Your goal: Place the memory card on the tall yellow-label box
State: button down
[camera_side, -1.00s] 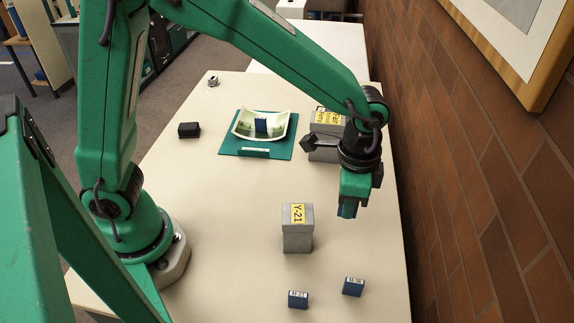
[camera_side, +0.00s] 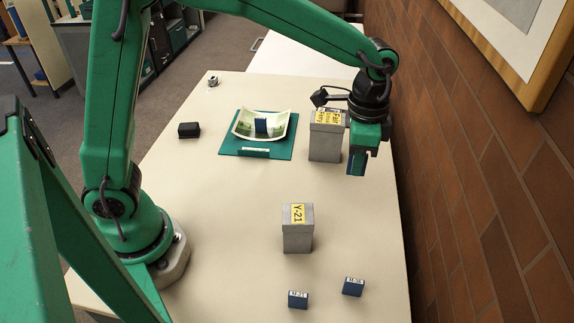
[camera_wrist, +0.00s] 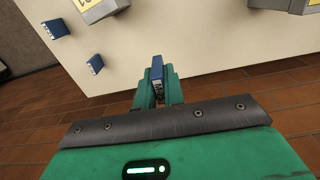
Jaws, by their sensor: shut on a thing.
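My gripper (camera_side: 358,165) is shut on a blue memory card (camera_wrist: 158,72), which shows between the jaws in the wrist view with a white label. In the side view the gripper hangs just right of the rear grey box (camera_side: 325,148) with a yellow label on top, its tip over the table's right side. A second grey box (camera_side: 298,238) with a yellow label, marked Y-21, stands nearer the camera. The rear box looks the taller of the two. In the wrist view, parts of grey boxes show at the top left (camera_wrist: 108,10) and top right (camera_wrist: 268,4).
Two other blue cards (camera_side: 298,300) (camera_side: 353,287) stand near the front. A green mat (camera_side: 228,149) bears a curved sheet (camera_side: 280,125) and a blue piece (camera_side: 261,126). A small black block (camera_side: 189,130) lies left. A brick wall (camera_side: 470,170) borders the table's right side.

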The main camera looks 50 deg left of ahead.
jog(key=w+a+r, duration=0.6)
jog(key=a+r, duration=0.3)
jog(key=a, duration=0.1)
send_over(328, 118)
notch_tip(328, 118, down, 7)
jog(key=shift+w+f, duration=0.1)
jog(key=shift+f, duration=0.05)
jog(key=shift+f, duration=0.1)
jog(key=shift+f, duration=1.9)
jog(key=shift+f, duration=0.1)
jog(key=c, duration=1.9)
grip_release()
jog(key=o, duration=0.4)
